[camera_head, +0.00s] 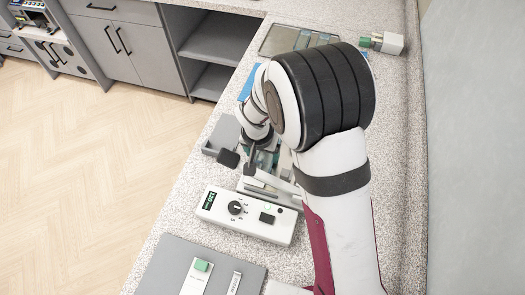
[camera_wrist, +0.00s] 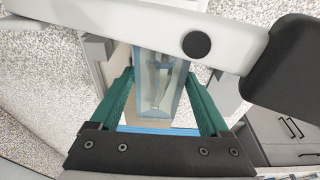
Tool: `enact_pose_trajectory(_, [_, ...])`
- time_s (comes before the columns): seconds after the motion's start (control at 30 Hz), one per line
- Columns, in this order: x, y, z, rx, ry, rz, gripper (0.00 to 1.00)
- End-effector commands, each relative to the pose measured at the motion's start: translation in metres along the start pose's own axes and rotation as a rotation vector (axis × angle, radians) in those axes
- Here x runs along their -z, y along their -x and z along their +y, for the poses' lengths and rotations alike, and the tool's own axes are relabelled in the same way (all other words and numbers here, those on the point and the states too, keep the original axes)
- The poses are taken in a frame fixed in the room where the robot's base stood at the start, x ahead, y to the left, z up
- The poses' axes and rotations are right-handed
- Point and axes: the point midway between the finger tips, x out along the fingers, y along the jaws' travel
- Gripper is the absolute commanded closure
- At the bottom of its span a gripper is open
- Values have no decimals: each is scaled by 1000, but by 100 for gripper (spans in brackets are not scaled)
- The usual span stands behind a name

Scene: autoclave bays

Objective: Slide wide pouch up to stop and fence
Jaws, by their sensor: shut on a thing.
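The wide pouch (camera_wrist: 160,82) is a clear pouch with bluish edges and a slim instrument inside, seen in the wrist view. My gripper (camera_wrist: 160,95) has its green fingers on either side of the pouch, shut on it. The pouch's far end passes under a white bar. In the head view my gripper (camera_head: 262,160) is largely hidden by my arm, behind the sealer (camera_head: 220,212) with a dial and green display. A grey block (camera_wrist: 98,48) stands left of the pouch in the wrist view. I cannot tell which parts are the stop and the fence.
The white bar (camera_wrist: 120,22) with a black handle (camera_wrist: 290,65) crosses close over the pouch. A grey mat (camera_head: 165,262) with a green-ended pouch (camera_head: 198,275) lies at the front. A tray (camera_head: 268,42) and a green-and-white item (camera_head: 388,42) sit at the back.

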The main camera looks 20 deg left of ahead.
Motion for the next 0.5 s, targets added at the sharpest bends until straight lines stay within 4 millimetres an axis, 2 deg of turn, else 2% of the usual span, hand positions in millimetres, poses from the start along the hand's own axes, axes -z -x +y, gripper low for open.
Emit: enact_pose_trajectory(0.5, [-6,1,0,-1,0,0,100])
